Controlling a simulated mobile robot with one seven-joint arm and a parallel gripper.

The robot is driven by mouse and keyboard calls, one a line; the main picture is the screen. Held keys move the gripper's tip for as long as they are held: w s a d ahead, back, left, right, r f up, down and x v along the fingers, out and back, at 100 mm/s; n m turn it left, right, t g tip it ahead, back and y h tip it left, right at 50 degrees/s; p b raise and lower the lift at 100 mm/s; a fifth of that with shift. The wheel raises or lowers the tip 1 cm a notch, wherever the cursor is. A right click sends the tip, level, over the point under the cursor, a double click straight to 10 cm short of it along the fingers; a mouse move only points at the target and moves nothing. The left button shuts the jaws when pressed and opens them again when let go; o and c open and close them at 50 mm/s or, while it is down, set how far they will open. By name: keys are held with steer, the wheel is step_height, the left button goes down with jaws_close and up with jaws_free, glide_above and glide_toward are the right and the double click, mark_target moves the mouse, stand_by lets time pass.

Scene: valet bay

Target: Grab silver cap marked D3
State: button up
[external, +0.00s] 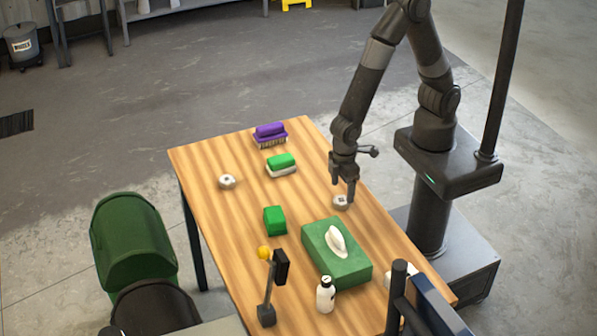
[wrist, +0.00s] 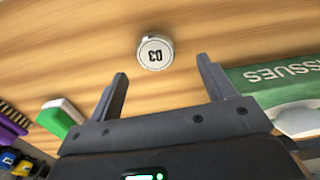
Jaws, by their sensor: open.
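The silver cap marked D3 (wrist: 155,52) lies flat on the wooden table in the wrist view, its label upside down. It is just beyond the fingertips, between their lines. In the external view a round cap (external: 340,203) sits directly below my gripper (external: 343,188), partly covered by the fingers; its marking is too small to read there. My gripper (wrist: 161,68) is open and empty, pointing down. A second similar cap (external: 228,181) lies at the table's left side, its marking unreadable.
A green tissue box (external: 318,240) stands close to my gripper, with a white bottle (external: 326,295) near it. A green block (external: 274,221), a green-and-white brush (external: 281,165) and a purple brush (external: 270,134) stand on the table (external: 205,170). The table's right edge is near.

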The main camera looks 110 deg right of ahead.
mark_target(341, 200)
steer(key=shift+d+f, duration=0.15)
steer(key=shift+f, duration=1.15)
steer(key=shift+d+f, duration=0.15)
steer(key=shift+f, duration=1.15)
steer(key=shift+c, duration=0.2)
steer(key=c, duration=1)
